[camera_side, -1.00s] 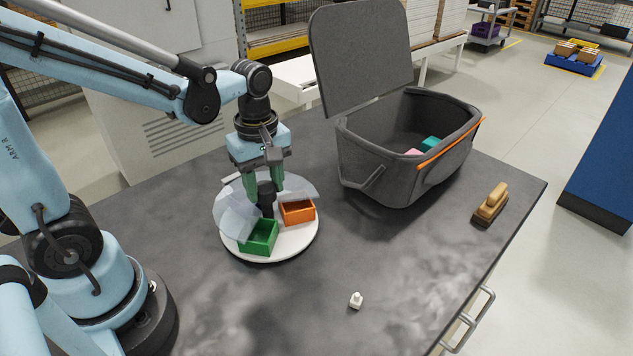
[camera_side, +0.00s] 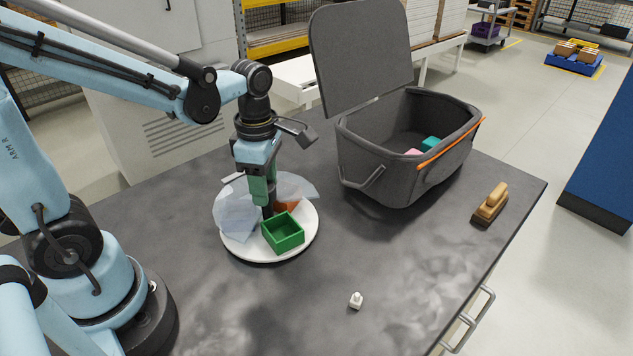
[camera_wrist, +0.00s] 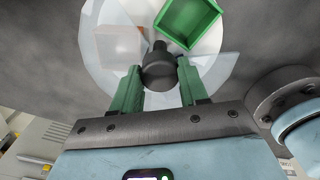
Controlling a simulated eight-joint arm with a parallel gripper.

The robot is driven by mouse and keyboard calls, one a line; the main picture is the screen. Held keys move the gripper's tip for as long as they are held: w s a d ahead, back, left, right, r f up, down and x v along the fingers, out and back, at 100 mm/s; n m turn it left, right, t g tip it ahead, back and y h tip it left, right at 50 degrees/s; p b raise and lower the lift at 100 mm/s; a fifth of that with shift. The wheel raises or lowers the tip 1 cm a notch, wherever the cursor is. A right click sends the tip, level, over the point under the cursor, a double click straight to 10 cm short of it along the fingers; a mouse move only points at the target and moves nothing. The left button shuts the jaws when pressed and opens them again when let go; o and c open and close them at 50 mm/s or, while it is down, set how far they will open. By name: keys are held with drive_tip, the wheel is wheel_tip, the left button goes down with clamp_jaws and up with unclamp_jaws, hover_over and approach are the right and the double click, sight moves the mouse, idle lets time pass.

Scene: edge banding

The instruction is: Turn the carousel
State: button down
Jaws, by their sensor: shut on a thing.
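The carousel (camera_side: 252,247) is a white round turntable on the dark bench, with clear curved panels (camera_side: 232,208) around part of it. A green open box (camera_side: 283,234) sits on its front right part, and it also shows at the top of the wrist view (camera_wrist: 188,22). An orange box (camera_side: 287,207) stands behind it, partly hidden by a clear panel. My gripper (camera_side: 265,203) points down over the middle and is shut on the black central knob (camera_side: 267,212). In the wrist view the green fingers stand either side of this knob (camera_wrist: 158,68).
A dark grey open bin (camera_side: 385,170) with an upright lid stands behind and right, holding pink and teal things. A wooden-handled brush (camera_side: 491,203) lies at the right edge. A small white bottle (camera_side: 356,300) stands in front. The bench between them is clear.

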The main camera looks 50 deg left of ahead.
drive_tip(key=shift+n, duration=0.8)
drive_tip(key=c, duration=0.6)
unclamp_jaws()
drive_tip(key=shift+r, duration=0.1)
wheel_tip(320, 180, up, 12)
drive_tip(key=shift+f, duration=0.1)
idle(0.3)
